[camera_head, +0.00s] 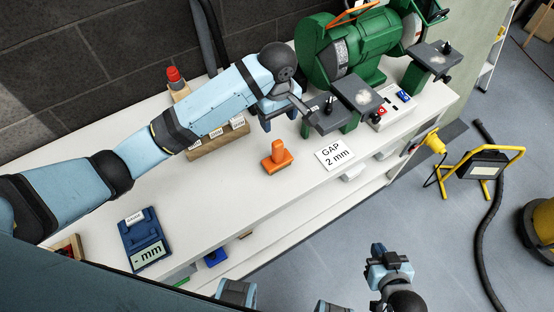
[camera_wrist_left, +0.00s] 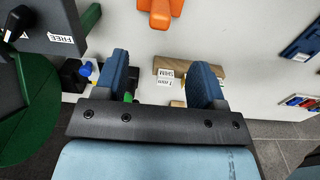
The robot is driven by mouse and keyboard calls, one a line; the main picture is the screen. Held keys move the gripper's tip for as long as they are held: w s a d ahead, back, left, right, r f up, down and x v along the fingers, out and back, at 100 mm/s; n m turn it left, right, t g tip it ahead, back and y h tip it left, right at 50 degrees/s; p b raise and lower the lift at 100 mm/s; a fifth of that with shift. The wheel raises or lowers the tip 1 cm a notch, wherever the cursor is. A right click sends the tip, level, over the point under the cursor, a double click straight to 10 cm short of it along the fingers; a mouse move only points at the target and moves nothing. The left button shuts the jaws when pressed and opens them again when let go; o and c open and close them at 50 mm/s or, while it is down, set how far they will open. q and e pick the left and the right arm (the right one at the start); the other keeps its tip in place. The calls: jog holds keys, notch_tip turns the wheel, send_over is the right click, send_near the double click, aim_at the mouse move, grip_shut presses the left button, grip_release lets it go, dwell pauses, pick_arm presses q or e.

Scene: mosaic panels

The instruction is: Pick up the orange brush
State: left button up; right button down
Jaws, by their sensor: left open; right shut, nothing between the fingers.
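The orange brush (camera_head: 277,155) stands on the white bench top, near its front edge, with its handle up. Part of it shows at the top of the left wrist view (camera_wrist_left: 160,12), cut off by the frame edge. My left gripper (camera_head: 280,117) is open and empty, above the bench just behind the brush. In the left wrist view its two blue fingers (camera_wrist_left: 161,62) are spread, with the brush beyond their tips and not between them. My right gripper (camera_head: 384,252) is shut and empty, low in front of the bench over the floor.
A blue gauge (camera_head: 142,240) lies at left. Bench between gauge and brush is clear.

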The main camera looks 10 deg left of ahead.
aim_at(277, 142)
pick_arm(q)
notch_tip(277, 142, down, 14)
jog(key=shift+w+r, duration=0.1)
jog(key=shift+r, duration=0.1)
grip_shut()
dwell(0.5)
